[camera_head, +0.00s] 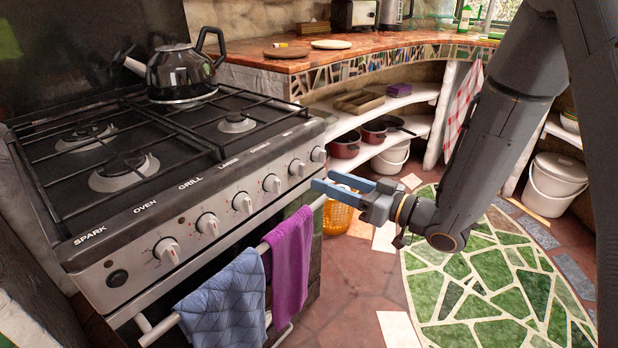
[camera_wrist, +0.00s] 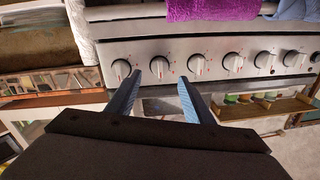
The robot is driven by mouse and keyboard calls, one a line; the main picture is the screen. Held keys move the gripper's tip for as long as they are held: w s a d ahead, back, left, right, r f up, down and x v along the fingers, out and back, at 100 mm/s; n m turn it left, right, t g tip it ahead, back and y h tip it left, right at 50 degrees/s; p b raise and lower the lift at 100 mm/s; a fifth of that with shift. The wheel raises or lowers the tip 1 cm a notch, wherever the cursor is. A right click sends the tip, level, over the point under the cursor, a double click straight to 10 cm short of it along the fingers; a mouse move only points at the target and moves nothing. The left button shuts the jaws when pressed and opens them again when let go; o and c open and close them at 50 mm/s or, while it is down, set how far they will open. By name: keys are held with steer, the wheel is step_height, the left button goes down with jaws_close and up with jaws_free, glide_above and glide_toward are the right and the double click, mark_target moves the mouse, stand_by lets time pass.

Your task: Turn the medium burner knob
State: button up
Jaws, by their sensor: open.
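The stove's front panel (camera_head: 200,230) carries a row of silver knobs. Printed labels are legible at the left, such as oven and grill; those near the right end are too small to read surely, so I cannot tell which knob is the medium one. My gripper (camera_head: 324,180) is open and empty, just in front of the panel's right end. In the wrist view the panel appears upside down. The second knob from the end (camera_wrist: 159,67) shows between the open fingers (camera_wrist: 159,78), beyond their tips. The end knob (camera_wrist: 121,69) is just left of the left finger. No contact is visible.
A blue towel (camera_head: 225,300) and a purple towel (camera_head: 290,260) hang from the rail below the panel. A black kettle (camera_head: 180,72) stands on the back of the hob. The tiled floor (camera_head: 350,280) in front is clear.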

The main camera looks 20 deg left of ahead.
mark_target(304, 171)
steer(key=x, duration=0.6)
steer(key=shift+w+a, duration=0.15)
steer(key=shift+a, duration=0.2)
steer(key=shift+c, duration=0.4)
steer(key=c, duration=1)
steer(key=shift+o, duration=0.2)
steer(key=shift+n, duration=0.3)
steer(key=n+b, duration=0.1)
steer(key=n, duration=0.9)
steer(key=shift+r+n+h, duration=0.15)
steer(key=shift+n+h, duration=0.25)
